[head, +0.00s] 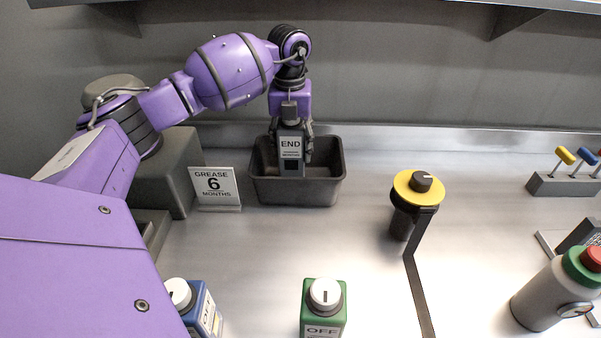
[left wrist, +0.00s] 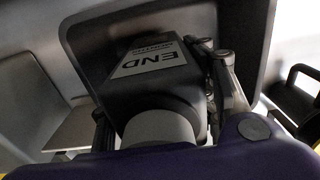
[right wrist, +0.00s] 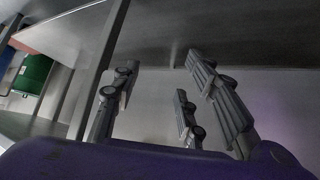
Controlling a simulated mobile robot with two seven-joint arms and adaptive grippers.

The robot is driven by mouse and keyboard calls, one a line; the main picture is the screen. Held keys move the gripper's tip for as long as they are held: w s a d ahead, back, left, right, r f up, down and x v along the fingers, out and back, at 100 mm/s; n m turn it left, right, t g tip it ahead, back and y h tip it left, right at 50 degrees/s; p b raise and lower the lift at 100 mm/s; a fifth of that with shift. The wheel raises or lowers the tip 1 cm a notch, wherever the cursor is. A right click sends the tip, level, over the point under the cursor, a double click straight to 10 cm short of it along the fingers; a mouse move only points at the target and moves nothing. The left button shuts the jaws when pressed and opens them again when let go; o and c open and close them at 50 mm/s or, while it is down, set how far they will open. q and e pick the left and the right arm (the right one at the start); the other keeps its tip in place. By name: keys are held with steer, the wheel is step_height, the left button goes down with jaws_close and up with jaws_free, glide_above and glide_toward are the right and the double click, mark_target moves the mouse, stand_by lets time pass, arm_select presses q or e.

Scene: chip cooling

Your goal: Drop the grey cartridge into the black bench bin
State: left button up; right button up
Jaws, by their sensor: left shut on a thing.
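The grey cartridge (head: 291,150), with a white END label, is held upright by my left gripper (head: 294,128). Its lower part is inside the opening of the black bench bin (head: 298,192), with the bin's front wall below it. In the left wrist view the cartridge (left wrist: 155,75) sits between the fingers, with the bin's dark wall (left wrist: 255,50) around it. Whether it touches the bin floor is hidden. My right gripper (right wrist: 165,85) shows only in the right wrist view, fingers spread apart and nothing between them.
A GREASE 6 MONTHS sign (head: 215,189) stands left of the bin. A yellow-topped holder (head: 418,188) stands to its right. A green OFF box (head: 323,308) and a blue box (head: 199,306) are in front.

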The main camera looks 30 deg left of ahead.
arm_select(q)
steer(key=o, duration=1.2)
steer(key=shift+o, duration=0.2)
step_height(320, 180, up, 12)
steer(key=shift+r, duration=0.1)
